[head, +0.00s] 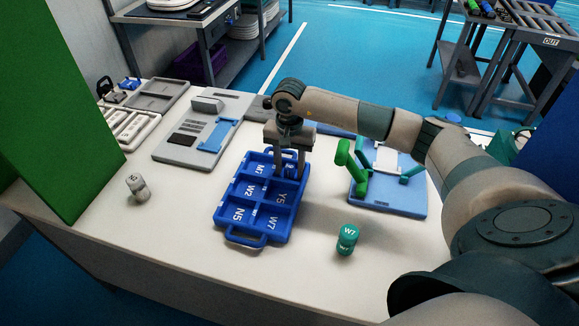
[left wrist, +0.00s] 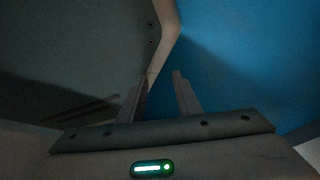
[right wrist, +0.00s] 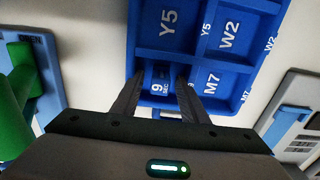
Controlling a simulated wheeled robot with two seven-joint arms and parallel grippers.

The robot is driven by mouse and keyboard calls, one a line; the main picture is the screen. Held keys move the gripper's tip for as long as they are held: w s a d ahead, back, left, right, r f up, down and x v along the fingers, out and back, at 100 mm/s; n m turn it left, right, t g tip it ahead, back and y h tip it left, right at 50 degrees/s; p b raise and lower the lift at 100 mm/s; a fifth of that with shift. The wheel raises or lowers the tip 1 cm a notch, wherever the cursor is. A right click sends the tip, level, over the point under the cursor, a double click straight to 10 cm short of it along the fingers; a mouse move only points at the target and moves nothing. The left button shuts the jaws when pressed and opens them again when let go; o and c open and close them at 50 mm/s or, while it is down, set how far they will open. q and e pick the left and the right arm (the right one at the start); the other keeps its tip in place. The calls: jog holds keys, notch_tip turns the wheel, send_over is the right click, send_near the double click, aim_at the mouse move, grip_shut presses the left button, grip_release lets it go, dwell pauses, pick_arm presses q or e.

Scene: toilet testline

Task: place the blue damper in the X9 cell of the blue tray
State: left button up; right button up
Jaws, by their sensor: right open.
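The blue tray (head: 229,220) lies on the white table, its cells marked with white codes. My right gripper (head: 287,174) points down into the tray's far right cell. In the right wrist view its open fingers (right wrist: 160,76) stand on either side of the blue damper (right wrist: 159,88), which sits in that cell. Fingers and damper look slightly apart, but contact is hard to judge. My left gripper (left wrist: 163,74) is open and empty, away from the table.
A green W7 damper (head: 347,240) stands right of the tray, and a white-grey one (head: 138,187) stands at left. A blue fixture with green clamps (head: 390,196) is close right of my right gripper. A grey device (head: 196,143) lies behind left.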

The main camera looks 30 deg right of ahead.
aim_at(289, 166)
pick_arm(q)
jog(key=w+d+r+t+b, duration=0.1)
jog(key=w+d, duration=0.1)
jog(key=w, duration=0.3)
jog(key=w+d+r+t+h+b, duration=0.1)
jog(key=w+d+r+t+b, duration=0.1)
jog(key=w, duration=0.4)
jog(key=shift+w+d+r, duration=0.15)
jog(key=shift+w+d, duration=0.15)
jog(key=shift+d, duration=0.05)
pick_arm(e)
notch_tip(289, 166, up, 12)
pick_arm(q)
jog(key=shift+s, duration=0.1)
